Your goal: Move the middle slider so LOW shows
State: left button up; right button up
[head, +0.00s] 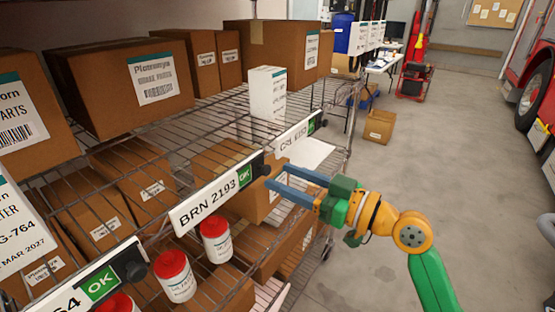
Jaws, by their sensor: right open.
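No LOW is visible on this label. My left gripper is not in view.
Similar labels with OK sit at the lower left (98,285) and farther back (298,137). White jars with red lids (215,241) stand on the wire shelf below. Cardboard boxes (145,85) fill the rack. The floor (385,180) to the right is mostly clear.

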aim_at(269, 172)
jog(key=a, duration=0.2)
jog(key=w, duration=0.1)
jog(key=shift+w+a+r+p, duration=0.1)
jog(key=shift+a+r+p, duration=0.15)
jog(key=shift+a+p, duration=0.15)
jog(key=shift+w+a+f, duration=0.15)
jog(key=shift+w+f, duration=0.05)
jog(key=shift+w, duration=0.1)
jog(key=shift+w+f, duration=0.15)
jog(key=shift+d, duration=0.2)
grip_shut()
dwell(0.3)
